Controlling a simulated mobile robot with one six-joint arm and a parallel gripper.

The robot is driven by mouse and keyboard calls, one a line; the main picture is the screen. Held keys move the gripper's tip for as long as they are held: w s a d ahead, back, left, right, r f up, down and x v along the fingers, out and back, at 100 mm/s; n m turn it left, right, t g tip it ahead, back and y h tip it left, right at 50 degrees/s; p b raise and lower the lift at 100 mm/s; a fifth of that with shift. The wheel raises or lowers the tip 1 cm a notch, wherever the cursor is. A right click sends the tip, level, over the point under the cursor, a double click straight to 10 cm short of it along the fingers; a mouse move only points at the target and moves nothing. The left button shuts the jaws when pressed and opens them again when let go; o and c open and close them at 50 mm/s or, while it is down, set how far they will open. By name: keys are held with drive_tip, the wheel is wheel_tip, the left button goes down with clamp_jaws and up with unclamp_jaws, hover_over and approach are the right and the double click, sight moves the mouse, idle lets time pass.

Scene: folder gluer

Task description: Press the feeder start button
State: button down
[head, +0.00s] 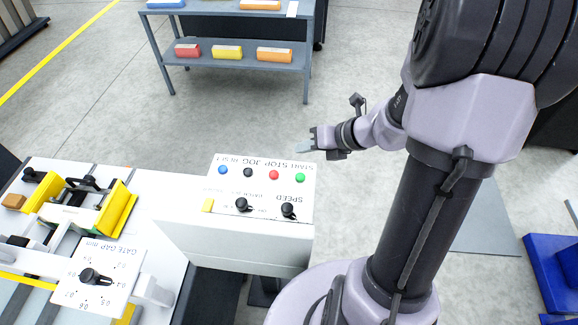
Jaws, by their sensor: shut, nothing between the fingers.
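The control panel (262,207) is a white plate on a white housing, its labels upside down in the head view. The green button (300,178), at the right end of the row, lies by the START label. A red button (273,175) by STOP, a black one (248,172) by JOG and a blue one (223,170) by RESET follow to the left. My gripper (303,147) is shut and empty, pointing left, and shows just beyond the panel's far right edge, above the green button in the picture. It appears apart from the panel; its height cannot be told.
Two black knobs (242,204) (288,210) and a yellow square (208,205) sit on the panel nearer the camera. A gate gap dial (90,276) and yellow guides (117,208) are at left. A grey shelf (235,62) with coloured boxes stands behind; blue bins (552,270) stand at right.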

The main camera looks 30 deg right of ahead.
sight(303, 178)
drive_tip(key=shift+s, duration=0.15)
wheel_tip(303, 178, down, 9)
drive_tip(key=b, duration=0.8)
drive_tip(key=shift+r, duration=0.15)
idle(1.5)
drive_tip(key=shift+f+b, duration=0.45)
drive_tip(key=shift+f+b, duration=0.35)
drive_tip(key=shift+f, duration=0.1)
idle(0.4)
drive_tip(key=shift+r, duration=0.15)
drive_tip(key=shift+r+p, duration=0.75)
drive_tip(key=shift+p, duration=0.15)
